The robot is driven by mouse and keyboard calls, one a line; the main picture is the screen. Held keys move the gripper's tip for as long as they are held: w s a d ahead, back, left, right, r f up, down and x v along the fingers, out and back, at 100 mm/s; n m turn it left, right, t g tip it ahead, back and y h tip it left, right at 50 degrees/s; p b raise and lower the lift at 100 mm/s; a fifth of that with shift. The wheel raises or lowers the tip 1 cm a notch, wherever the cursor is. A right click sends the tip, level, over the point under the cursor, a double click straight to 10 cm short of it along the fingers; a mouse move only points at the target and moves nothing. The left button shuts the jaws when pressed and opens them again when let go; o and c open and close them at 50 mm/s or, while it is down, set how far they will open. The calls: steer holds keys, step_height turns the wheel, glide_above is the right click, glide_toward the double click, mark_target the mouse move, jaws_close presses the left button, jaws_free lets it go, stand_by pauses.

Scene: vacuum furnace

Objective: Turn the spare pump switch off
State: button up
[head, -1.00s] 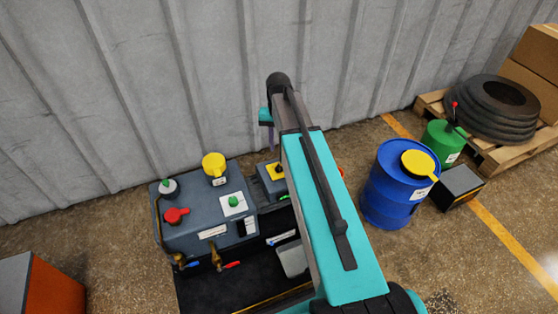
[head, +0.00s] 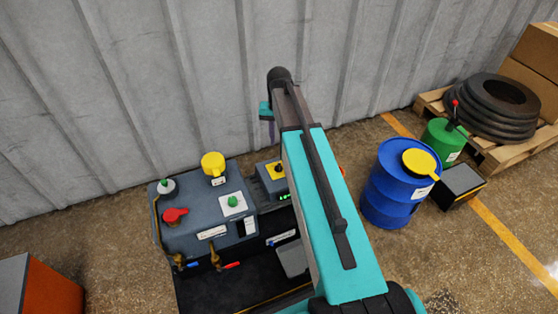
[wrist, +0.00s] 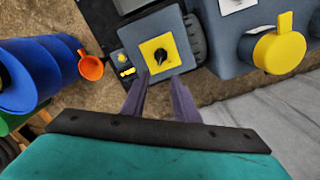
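A black rotary knob (wrist: 160,56) sits on a yellow plate (wrist: 147,48) on a small grey-blue box. No label is readable, so I cannot confirm that it is the spare pump switch; its exact setting is also unclear. The plate also shows in the head view (head: 271,168), partly behind my arm. My gripper (wrist: 163,80) is open and empty, its two purple fingers apart. In the wrist view its tips lie just below the knob; contact is not visible. In the head view one purple finger (head: 271,132) shows beyond the box.
The larger unit on the left carries a yellow handle (head: 213,163), a red handle (head: 175,215) and a green knob (head: 233,201). A blue drum (head: 388,190) stands right of my arm. A corrugated wall (head: 180,80) rises behind.

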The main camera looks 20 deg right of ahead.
mark_target(279, 163)
step_height(279, 163, down, 12)
steer(key=shift+r+b, duration=0.2)
steer(key=shift+b, duration=0.55)
jaws_close()
steer(key=shift+a, duration=0.15)
